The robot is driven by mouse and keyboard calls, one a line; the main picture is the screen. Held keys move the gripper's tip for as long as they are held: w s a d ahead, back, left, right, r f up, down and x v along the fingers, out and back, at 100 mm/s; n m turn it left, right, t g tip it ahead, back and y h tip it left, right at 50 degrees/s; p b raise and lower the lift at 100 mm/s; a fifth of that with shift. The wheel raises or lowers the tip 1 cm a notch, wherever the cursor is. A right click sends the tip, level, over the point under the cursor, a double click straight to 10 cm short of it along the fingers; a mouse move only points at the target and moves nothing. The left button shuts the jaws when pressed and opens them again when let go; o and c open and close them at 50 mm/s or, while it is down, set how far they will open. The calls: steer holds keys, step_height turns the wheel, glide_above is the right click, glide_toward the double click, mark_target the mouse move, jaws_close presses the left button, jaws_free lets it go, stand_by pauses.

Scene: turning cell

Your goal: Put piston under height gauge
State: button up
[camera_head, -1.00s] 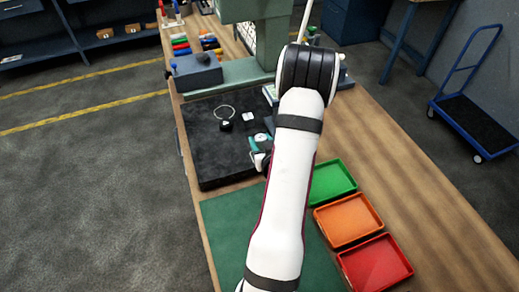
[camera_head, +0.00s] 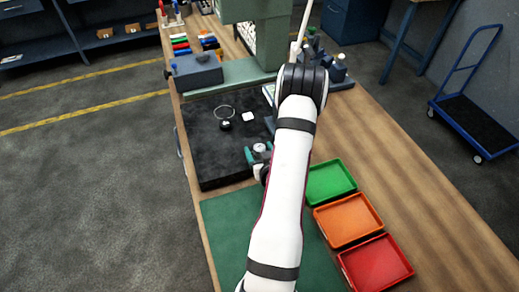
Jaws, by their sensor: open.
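My gripper (camera_head: 259,154) has teal fingers and is open over the right part of the black plate. A small round grey piece (camera_head: 260,147), perhaps the piston, shows between or just beyond the fingers; I cannot tell whether they touch it. My white arm hides the area to its right. I cannot clearly make out the height gauge; a pale edge (camera_head: 268,92) at the plate's back right, partly behind the arm, may belong to it.
The black plate (camera_head: 205,165) also holds a thin ring (camera_head: 224,112), a small dark round piece (camera_head: 226,125) and a white block (camera_head: 248,117). Green (camera_head: 330,182), orange (camera_head: 347,219) and red (camera_head: 375,262) trays stand at right. A green machine (camera_head: 265,40) stands behind.

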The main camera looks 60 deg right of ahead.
steer(key=shift+r, duration=0.2)
steer(key=v, duration=0.5)
steer(key=shift+s+a, duration=0.15)
steer(key=shift+a, duration=0.05)
